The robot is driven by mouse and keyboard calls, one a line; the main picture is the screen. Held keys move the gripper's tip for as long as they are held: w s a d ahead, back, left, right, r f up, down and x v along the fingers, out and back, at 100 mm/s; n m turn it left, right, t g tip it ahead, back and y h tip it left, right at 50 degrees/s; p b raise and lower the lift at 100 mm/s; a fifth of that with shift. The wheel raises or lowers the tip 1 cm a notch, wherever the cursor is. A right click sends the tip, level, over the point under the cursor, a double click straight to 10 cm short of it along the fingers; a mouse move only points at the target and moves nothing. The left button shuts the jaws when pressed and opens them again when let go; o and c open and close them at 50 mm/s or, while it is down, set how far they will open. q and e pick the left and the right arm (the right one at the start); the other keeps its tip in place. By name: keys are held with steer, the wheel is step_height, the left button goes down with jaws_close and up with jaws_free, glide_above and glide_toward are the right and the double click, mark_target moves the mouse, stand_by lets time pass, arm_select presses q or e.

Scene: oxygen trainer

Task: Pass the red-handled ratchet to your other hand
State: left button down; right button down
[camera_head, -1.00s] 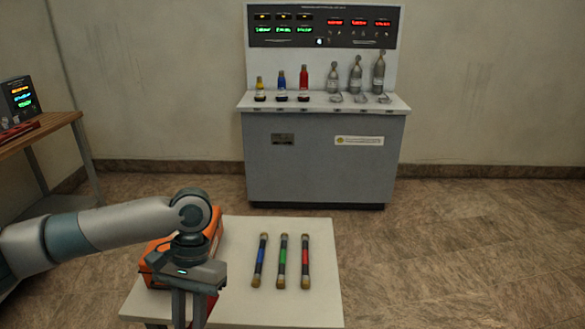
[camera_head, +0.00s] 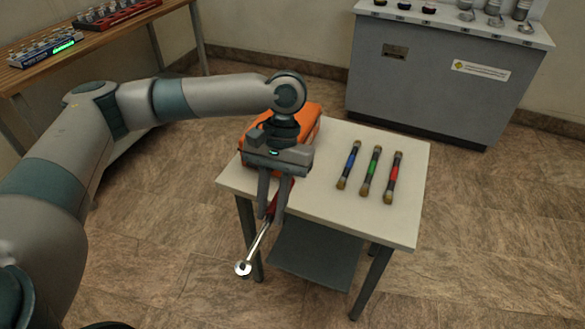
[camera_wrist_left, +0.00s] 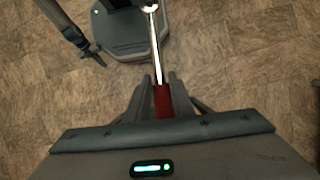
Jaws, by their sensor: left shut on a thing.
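The red-handled ratchet (camera_head: 257,243) hangs from my left gripper (camera_head: 271,214) in the head view, in front of the white table's near left edge. Its red handle is between the fingers, and its silver shaft and round head point down and to the left. In the left wrist view the ratchet (camera_wrist_left: 162,100) shows its red handle between the left gripper's fingers (camera_wrist_left: 162,90), with the bright shaft running up out of the picture. My right gripper (camera_wrist_left: 94,54) seems to show small and dark at the upper left of that view, apart from the ratchet; its opening is unclear.
A white table (camera_head: 400,222) holds an orange case (camera_head: 302,135) behind my left gripper and three banded rods, blue (camera_head: 349,165), green (camera_head: 370,171) and red (camera_head: 393,178). A grey cabinet (camera_head: 430,85) stands behind. A wooden bench (camera_head: 105,38) is at upper left. Floor in front is clear.

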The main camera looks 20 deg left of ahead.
arm_select(q)
steer(key=w+d+r+m+y, duration=0.1)
steer(key=w+d+r+m, duration=0.1)
steer(key=d, duration=0.3)
steer(key=w+d+r+m+y, duration=0.1)
steer(key=w+d+r+m, duration=0.2)
steer(key=d, duration=0.3)
steer(key=w+d+r+m+t+y, duration=0.1)
steer(key=w+d+r+m, duration=0.2)
steer(key=w+d+r, duration=0.1)
steer(key=shift+w+d+r, duration=0.15)
steer(key=shift+d+r, duration=0.45)
steer(key=shift+d, duration=0.45)
arm_select(e)
steer(key=c, duration=2.5)
jaws_free()
